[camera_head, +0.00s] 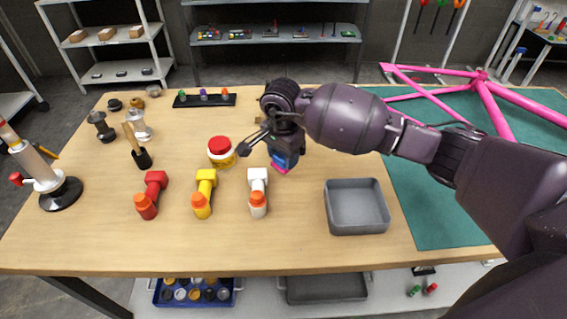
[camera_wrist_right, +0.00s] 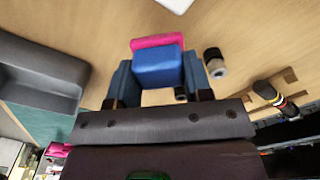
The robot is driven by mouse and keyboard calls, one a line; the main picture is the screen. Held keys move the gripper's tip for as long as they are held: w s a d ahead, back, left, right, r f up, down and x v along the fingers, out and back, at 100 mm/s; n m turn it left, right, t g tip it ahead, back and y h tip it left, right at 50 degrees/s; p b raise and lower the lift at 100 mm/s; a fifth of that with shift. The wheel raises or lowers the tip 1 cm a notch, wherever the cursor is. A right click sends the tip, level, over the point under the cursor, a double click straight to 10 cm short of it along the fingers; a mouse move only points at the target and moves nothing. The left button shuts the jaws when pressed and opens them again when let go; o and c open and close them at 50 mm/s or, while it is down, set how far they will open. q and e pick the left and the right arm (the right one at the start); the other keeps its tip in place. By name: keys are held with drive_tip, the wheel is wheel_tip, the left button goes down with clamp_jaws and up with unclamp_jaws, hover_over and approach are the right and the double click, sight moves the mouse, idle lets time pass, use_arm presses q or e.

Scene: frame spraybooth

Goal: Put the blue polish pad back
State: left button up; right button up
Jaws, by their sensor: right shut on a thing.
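The blue polish pad (camera_wrist_right: 156,67) is a blue block with a pink layer along its far side. In the right wrist view it sits between the two fingers of my right gripper (camera_wrist_right: 159,80), which is shut on it. In the head view my right gripper (camera_head: 283,158) points down over the middle of the table. The pad's pink edge (camera_head: 279,169) shows below the fingers, and they hide most of the rest. I cannot tell whether the pad touches the table. My left gripper is not in view.
A grey tray (camera_head: 357,206) is right of the gripper on the wooden table (camera_head: 300,248). A white tool (camera_head: 258,192), a yellow tool (camera_head: 204,194) and a red-capped jar (camera_head: 221,152) stand to its left. A green mat (camera_head: 432,215) with a pink frame (camera_head: 494,106) covers the right side.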

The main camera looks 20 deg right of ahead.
sight(283, 164)
wheel_tip(283, 164, down, 3)
drive_tip(key=shift+f, duration=0.1)
drive_tip(key=o, duration=1)
drive_tip(key=shift+s+a+r, duration=0.1)
drive_tip(key=shift+a+r, duration=0.05)
drive_tip(key=shift+r, duration=2.9)
drive_tip(key=shift+s+a+r, duration=0.1)
drive_tip(key=shift+r, duration=2.9)
